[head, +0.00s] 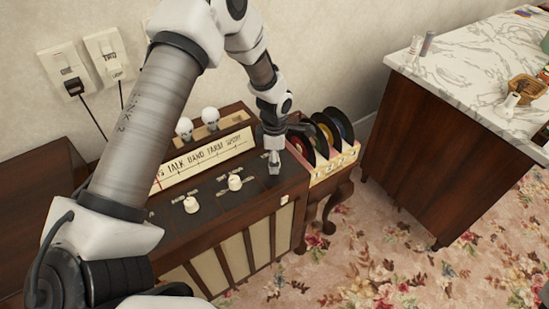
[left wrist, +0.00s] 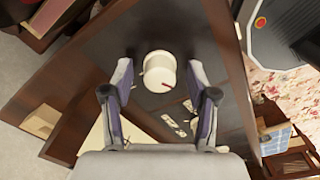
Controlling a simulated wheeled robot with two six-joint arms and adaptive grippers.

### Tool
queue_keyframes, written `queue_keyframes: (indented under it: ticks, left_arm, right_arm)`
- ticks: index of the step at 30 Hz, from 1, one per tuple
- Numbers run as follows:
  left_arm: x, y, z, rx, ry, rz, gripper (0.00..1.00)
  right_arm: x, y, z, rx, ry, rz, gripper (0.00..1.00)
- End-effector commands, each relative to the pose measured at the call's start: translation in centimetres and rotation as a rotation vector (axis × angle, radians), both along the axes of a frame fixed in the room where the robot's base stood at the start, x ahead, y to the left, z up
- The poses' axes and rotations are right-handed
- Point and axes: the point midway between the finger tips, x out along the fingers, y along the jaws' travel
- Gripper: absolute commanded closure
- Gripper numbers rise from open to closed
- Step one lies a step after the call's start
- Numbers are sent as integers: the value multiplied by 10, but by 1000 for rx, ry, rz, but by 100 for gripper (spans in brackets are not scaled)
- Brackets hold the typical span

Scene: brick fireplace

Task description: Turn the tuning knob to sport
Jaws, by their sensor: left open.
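A brown wooden radio (head: 225,215) stands against the wall, with a lit cream dial strip (head: 205,162) where TALK, BAND, FARM and what looks like SPORT can be read. A red needle (head: 157,183) shows near the strip's left end. My left gripper (head: 273,158) points down at the right end of the radio's dark panel. In the left wrist view, a cream knob (left wrist: 160,72) with a red mark lies between the fingers of my open left gripper (left wrist: 158,78), with gaps on both sides. The knob's label is too small to read. My right gripper is not in view.
A rack of records (head: 335,160) adjoins the radio's right side. A marble-topped counter (head: 470,75) stands right, with flowered carpet (head: 390,250) between.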

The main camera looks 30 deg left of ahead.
Motion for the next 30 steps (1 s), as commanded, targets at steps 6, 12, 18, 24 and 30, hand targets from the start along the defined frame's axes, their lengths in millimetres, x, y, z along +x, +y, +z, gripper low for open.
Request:
queue_keyframes:
  ticks: [6,12,18,24,30]
  left_arm:
    - [0,0,0,0,0,0,98]
    - [0,0,0,-1,1,-2,100]
    - [-1,0,1,0,1,-27,100]
    - [-1,0,2,0,2,-111,100]
    - [-1,0,3,0,4,-257,100]
  right_arm:
    - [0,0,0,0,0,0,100]
    - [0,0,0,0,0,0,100]
    - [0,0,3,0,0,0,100]
    - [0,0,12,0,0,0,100]
    - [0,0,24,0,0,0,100]
